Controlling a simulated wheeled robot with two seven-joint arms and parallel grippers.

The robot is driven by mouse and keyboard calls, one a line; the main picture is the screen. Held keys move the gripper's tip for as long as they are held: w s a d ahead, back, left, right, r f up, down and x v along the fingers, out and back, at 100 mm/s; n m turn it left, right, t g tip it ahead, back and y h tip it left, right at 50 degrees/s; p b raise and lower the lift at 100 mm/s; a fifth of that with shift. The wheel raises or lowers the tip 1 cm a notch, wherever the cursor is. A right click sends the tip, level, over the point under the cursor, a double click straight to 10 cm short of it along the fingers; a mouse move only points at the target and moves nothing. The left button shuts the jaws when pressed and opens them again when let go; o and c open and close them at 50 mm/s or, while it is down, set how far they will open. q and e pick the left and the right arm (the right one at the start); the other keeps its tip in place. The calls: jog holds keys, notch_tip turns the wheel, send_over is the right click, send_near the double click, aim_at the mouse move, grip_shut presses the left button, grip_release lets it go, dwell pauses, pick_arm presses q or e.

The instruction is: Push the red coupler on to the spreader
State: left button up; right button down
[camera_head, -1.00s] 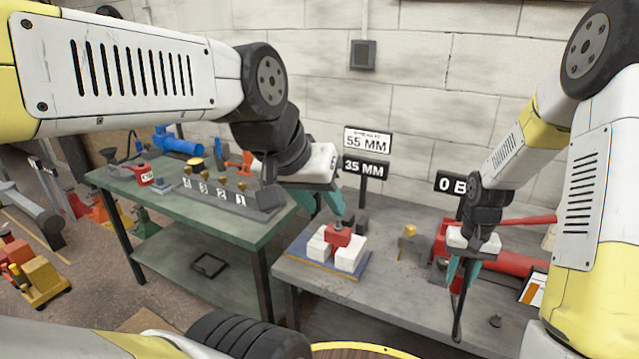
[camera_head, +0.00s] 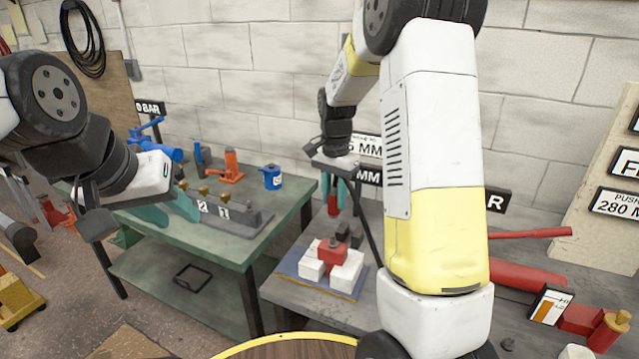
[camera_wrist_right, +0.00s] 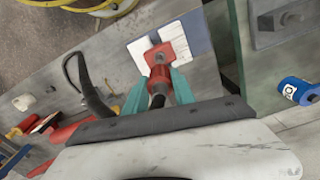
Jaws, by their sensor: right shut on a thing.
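A red block (camera_head: 332,250), which looks like the spreader, sits on white blocks (camera_head: 346,272) on a blue mat, with a small grey stub on top. My right gripper (camera_head: 338,197) is shut on the red coupler (camera_head: 333,207), with a black hose trailing from it. In the head view, the coupler is above and slightly behind the red block, apart from it. In the right wrist view, the coupler (camera_wrist_right: 159,80) is between the teal fingers and overlaps the red block (camera_wrist_right: 170,50); contact is unclear there. My left gripper (camera_head: 168,210) is open and empty over the green bench.
The green bench (camera_head: 240,250) at left holds a grey rack (camera_head: 230,218), an orange tool (camera_head: 231,168) and a blue can (camera_head: 272,177). My right arm hides part of the grey bench (camera_head: 300,305). A red tool (camera_head: 520,270) lies at right.

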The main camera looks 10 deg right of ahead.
aim_at(334, 215)
jog(key=shift+r, duration=0.1)
jog(key=shift+f, duration=2.95)
jog(key=shift+f, duration=2)
jog(key=c, duration=1)
grip_release()
jog(key=shift+o, duration=0.2)
jog(key=shift+r, duration=0.15)
notch_tip(334, 215, up, 7)
jog(key=shift+r, duration=0.25)
